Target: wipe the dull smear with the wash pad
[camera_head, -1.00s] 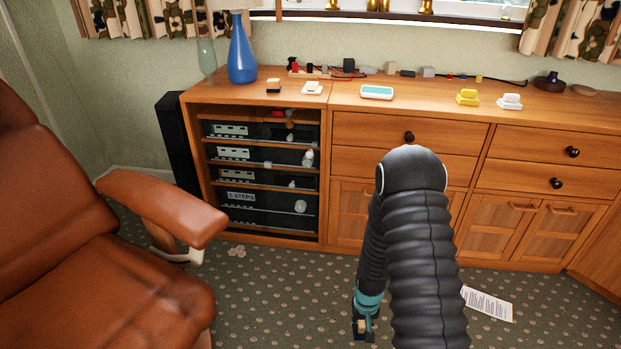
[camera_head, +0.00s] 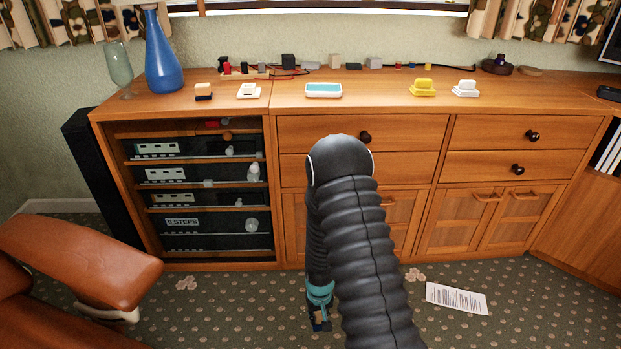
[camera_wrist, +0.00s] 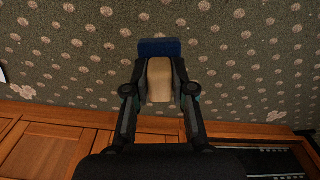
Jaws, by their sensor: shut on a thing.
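My gripper (camera_head: 320,308) hangs low over the carpet in front of the sideboard, pointing down. In the wrist view my gripper (camera_wrist: 159,82) is shut on a tan block with a dark blue pad at its end, which I take as the wash pad (camera_wrist: 159,48). The wash pad (camera_head: 320,325) is small and partly hidden by the fingers in the head view. It appears clear of furniture. I cannot make out a dull smear for certain in either view.
A brown armchair (camera_head: 80,255) stands left. Paper (camera_head: 456,298) lies on the carpet right.

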